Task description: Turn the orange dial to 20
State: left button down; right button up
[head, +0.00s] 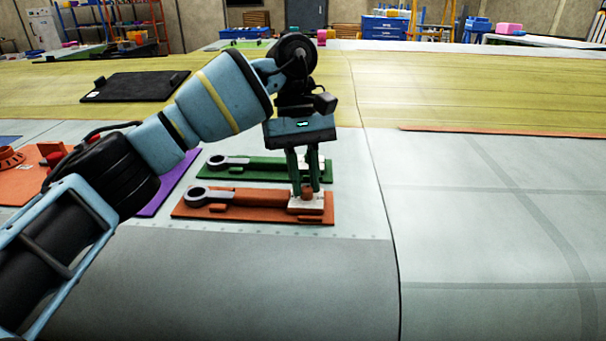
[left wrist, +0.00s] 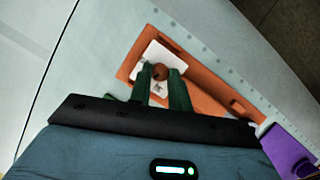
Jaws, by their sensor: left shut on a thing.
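The orange dial (left wrist: 160,72) is a small round knob on a white plate at one end of an orange board (head: 255,203). The white plate (left wrist: 153,53) also shows in the head view (head: 318,203). My left gripper (head: 306,190) points down over this plate, its green fingers shut around the knob. In the left wrist view the fingertips (left wrist: 161,76) sit on either side of the knob. The fingers hide part of the dial, and I cannot read its number. My right gripper is not in view.
A green board (head: 240,166) with a similar lever lies just behind the orange one. A purple board (head: 172,184) lies to the left, and an orange fixture (head: 30,185) is farther left. A black panel (head: 137,86) lies at the back. The grey surface at right is clear.

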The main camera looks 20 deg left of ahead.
pick_arm(q)
jog(key=shift+m+g, duration=0.3)
jog(key=shift+m, duration=0.2)
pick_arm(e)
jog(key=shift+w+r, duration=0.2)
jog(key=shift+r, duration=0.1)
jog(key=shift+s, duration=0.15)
pick_arm(q)
jog(key=c, duration=1.3)
grip_release()
jog(key=p+v, duration=0.2)
jog(key=v, duration=0.5)
jog(key=shift+r+y, duration=0.3)
jog(key=shift+r, duration=0.1)
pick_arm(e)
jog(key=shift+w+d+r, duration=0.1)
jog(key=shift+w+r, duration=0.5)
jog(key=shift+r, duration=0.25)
pick_arm(q)
jog(key=shift+w+d, duration=0.15)
